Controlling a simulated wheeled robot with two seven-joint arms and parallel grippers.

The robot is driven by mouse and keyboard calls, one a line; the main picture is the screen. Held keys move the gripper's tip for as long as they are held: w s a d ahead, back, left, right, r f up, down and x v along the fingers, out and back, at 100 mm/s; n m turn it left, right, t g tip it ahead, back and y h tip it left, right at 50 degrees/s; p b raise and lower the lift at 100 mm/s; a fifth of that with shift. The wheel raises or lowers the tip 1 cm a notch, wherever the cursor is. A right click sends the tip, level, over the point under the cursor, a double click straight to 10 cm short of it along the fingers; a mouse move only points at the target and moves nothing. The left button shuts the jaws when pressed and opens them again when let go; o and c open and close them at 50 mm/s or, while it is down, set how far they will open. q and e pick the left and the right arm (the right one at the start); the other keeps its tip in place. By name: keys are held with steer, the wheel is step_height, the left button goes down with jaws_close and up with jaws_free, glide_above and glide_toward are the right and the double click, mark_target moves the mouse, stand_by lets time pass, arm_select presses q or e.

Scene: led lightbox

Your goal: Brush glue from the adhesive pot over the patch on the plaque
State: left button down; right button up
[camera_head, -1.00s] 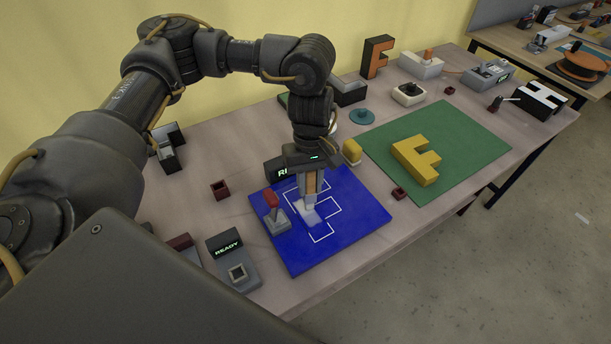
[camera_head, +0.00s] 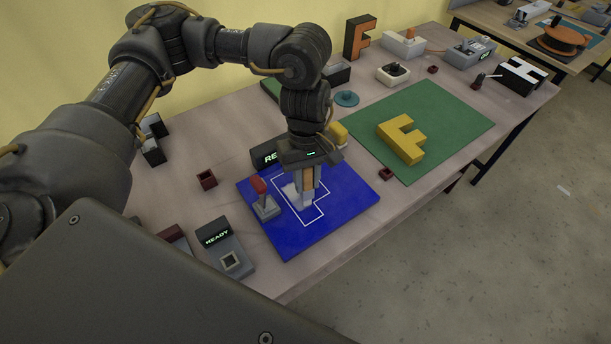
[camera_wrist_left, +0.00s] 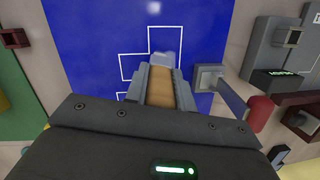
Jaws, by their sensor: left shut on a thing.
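The blue plaque (camera_head: 345,192) lies on the table with a white stepped outline on it; it fills the middle of the left wrist view (camera_wrist_left: 90,30). My left gripper (camera_head: 305,190) points down over the plaque, shut on a tan-handled brush (camera_wrist_left: 168,88). Its pale tip (camera_wrist_left: 163,60) is at the plaque surface inside the outline; whether it touches I cannot tell. My right gripper is out of view.
A red-handled lever on a grey base (camera_head: 266,208) stands on the plaque's left side, close to the gripper. A grey READY box (camera_head: 229,258) is at the front left. A green mat (camera_head: 455,135) bears a yellow F (camera_head: 402,142). A dark red block (camera_head: 387,174) sits right of the plaque.

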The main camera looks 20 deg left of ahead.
arm_select(q)
steer(key=shift+f, duration=0.1)
steer(key=shift+a, duration=0.1)
steer(key=shift+w+a+b, duration=0.4)
steer(key=shift+w+a, duration=0.2)
steer(key=shift+a, duration=0.3)
steer(key=shift+w+a, duration=0.35)
steer(key=shift+a, duration=0.3)
steer(key=shift+w+a, duration=0.4)
steer(key=shift+a, duration=0.25)
steer(key=shift+w+a, duration=0.35)
steer(key=shift+a, duration=0.3)
steer(key=shift+d+b, duration=0.1)
steer(key=shift+b, duration=0.2)
steer(key=shift+s+d, duration=0.55)
steer(key=shift+d, duration=0.4)
steer(key=shift+s+d, duration=0.6)
steer(key=shift+d, duration=0.4)
steer(key=shift+s+d, duration=0.55)
steer(key=shift+d, duration=0.4)
steer(key=shift+a, duration=0.1)
